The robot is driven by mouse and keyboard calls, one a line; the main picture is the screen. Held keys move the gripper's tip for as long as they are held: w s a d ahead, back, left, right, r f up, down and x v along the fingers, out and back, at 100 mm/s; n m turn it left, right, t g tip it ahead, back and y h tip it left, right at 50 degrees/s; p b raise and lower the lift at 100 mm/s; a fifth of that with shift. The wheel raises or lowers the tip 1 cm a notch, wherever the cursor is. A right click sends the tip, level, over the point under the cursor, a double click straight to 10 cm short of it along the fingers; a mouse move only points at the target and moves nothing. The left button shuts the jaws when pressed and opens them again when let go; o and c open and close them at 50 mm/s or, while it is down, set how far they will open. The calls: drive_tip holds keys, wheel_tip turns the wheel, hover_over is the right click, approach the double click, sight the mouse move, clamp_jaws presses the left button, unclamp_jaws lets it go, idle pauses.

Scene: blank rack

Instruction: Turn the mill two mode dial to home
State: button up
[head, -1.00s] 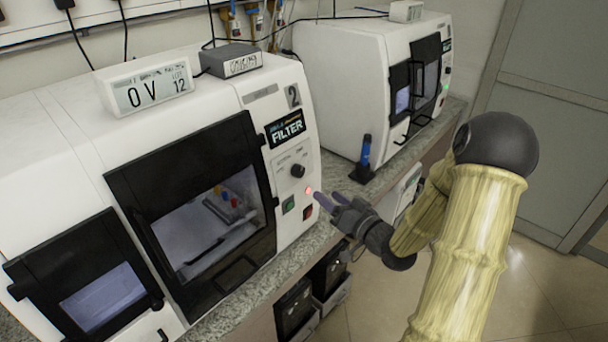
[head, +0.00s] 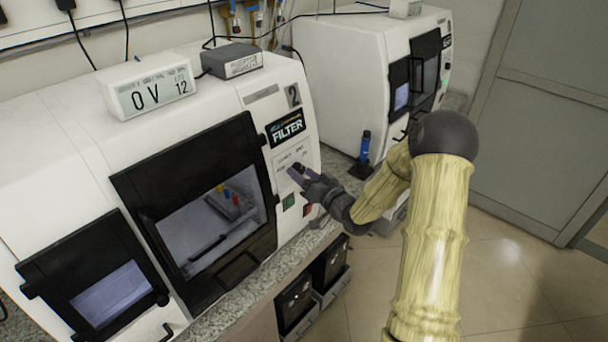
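Mill two (head: 85,130) is the white machine at the left, with a "2" and a FILTER label on its front. Its mode dial (head: 297,167) is a small black knob on the panel below that label. My gripper (head: 294,174) is at the panel, with its purple-grey fingertips at the dial and partly covering it. I cannot tell whether the fingers touch or grip the dial, or which way the dial points. A green button (head: 289,201) and a red button (head: 307,210) sit just below, the red one partly behind my gripper.
A second white machine (head: 345,60) stands behind to the right. A blue-topped bottle-like item (head: 365,146) stands on the counter between them. A display box (head: 150,88) and a grey box (head: 232,60) sit on top of mill two. The floor at right is clear.

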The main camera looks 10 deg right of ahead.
drive_tip(key=c, duration=0.9)
drive_tip(key=shift+c, duration=0.2)
drive_tip(key=shift+f+n+b, duration=0.2)
drive_tip(key=shift+n+b, duration=0.2)
drive_tip(key=shift+b, duration=0.35)
drive_tip(key=n+y+b, duration=0.1)
drive_tip(key=n+b, duration=0.3)
drive_tip(key=b, duration=0.1)
drive_tip(key=n+y+b, duration=0.1)
drive_tip(key=n+b, duration=0.4)
drive_tip(key=b, duration=0.1)
drive_tip(key=n+g+y+b, duration=0.1)
drive_tip(key=n+b, duration=0.3)
drive_tip(key=b, duration=0.1)
drive_tip(key=shift+w+d+f+n+y, duration=0.2)
drive_tip(key=shift+d+f+n+y, duration=0.1)
drive_tip(key=shift+d+y, duration=0.1)
drive_tip(key=n+b, duration=0.1)
drive_tip(key=n+g+b, duration=0.1)
drive_tip(key=n, duration=0.1)
drive_tip(key=n+y+b, duration=0.1)
drive_tip(key=b, duration=0.1)
drive_tip(key=shift+r+n+g, duration=0.3)
drive_tip(key=shift+r, duration=0.1)
